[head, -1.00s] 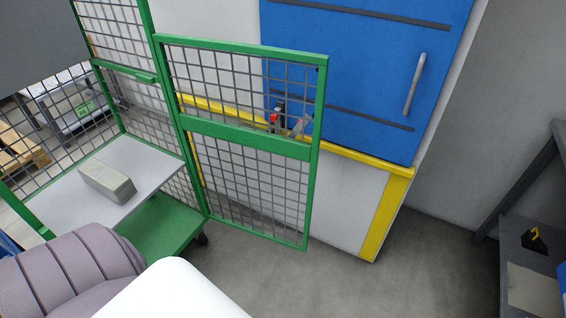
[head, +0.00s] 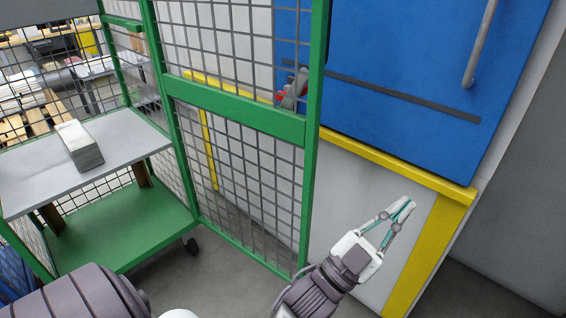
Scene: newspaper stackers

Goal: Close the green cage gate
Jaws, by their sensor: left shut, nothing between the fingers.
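The green cage gate (head: 247,108), a green frame with grey wire mesh, stands swung out from the green trolley cage, its hinge side at the cage post. The cage trolley (head: 132,232) has a grey shelf with a newspaper stack (head: 79,146) on it and a green base on wheels. My left gripper (head: 401,208) is shut and empty, to the right of the gate's free edge and in front of the white machine panel. It appears apart from the gate. My right gripper is not in view.
A white machine with a blue door (head: 420,60), a long grey handle (head: 481,42) and yellow trim (head: 425,255) stands behind the gate. Grey floor shows below the gate and at the lower right. Pallets and tables lie beyond the cage mesh.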

